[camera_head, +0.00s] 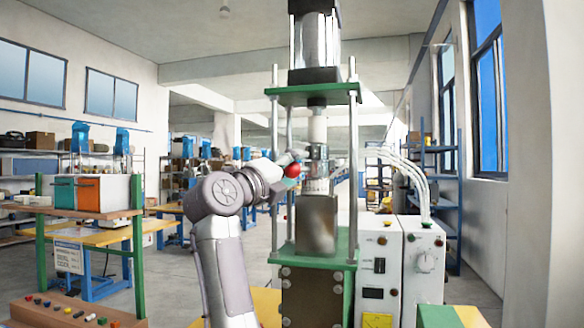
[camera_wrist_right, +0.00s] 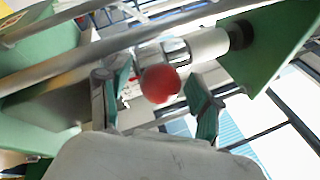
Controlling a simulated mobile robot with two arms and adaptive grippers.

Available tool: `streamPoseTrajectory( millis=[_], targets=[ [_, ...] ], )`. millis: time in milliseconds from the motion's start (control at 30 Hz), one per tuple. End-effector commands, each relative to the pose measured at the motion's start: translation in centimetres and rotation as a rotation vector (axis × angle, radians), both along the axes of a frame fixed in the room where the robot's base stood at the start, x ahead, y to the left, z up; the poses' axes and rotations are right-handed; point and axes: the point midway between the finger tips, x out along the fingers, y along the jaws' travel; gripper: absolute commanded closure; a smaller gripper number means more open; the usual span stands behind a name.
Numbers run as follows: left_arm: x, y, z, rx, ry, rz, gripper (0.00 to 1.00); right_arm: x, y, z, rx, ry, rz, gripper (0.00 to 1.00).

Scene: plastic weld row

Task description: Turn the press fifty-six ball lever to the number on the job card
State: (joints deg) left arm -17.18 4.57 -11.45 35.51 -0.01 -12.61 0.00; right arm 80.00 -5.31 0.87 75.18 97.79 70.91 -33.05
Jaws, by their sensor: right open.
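The press (camera_head: 316,222) stands in the middle of the head view, with green plates, steel posts and a dial-like collar with small marks at mid height. The lever's red ball (camera_head: 292,170) shows at the left side of this collar. My right gripper (camera_head: 283,182) is at the ball, partly hidden by its own wrist. In the right wrist view the red ball (camera_wrist_right: 160,84) lies between the two open green-padded fingers (camera_wrist_right: 163,98), with gaps on both sides. The marks on the collar are too small to read. My left gripper is not in view.
White control boxes (camera_head: 379,262) with knobs and hoses stand right of the press. A white printed card (camera_head: 68,257), its text unreadable here, hangs at the left bench. Steel posts stand close to my gripper.

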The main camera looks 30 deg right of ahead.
Motion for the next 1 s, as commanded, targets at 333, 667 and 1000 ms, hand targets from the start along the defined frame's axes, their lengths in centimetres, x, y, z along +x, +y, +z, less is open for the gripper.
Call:
streamPoseTrajectory(
  millis=[333,667,1000],
  targets=[
    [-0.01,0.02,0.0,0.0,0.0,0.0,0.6,0.03,-0.03,0.01,-0.001,0.0,0.001,0.52],
    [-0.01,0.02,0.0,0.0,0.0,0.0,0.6,0.03,-0.01,-0.01,0.0,0.0,0.0,1.0],
    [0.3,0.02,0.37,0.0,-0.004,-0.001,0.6,0.4,-0.5,0.07,0.001,0.0,0.009,1.0]
  ],
)
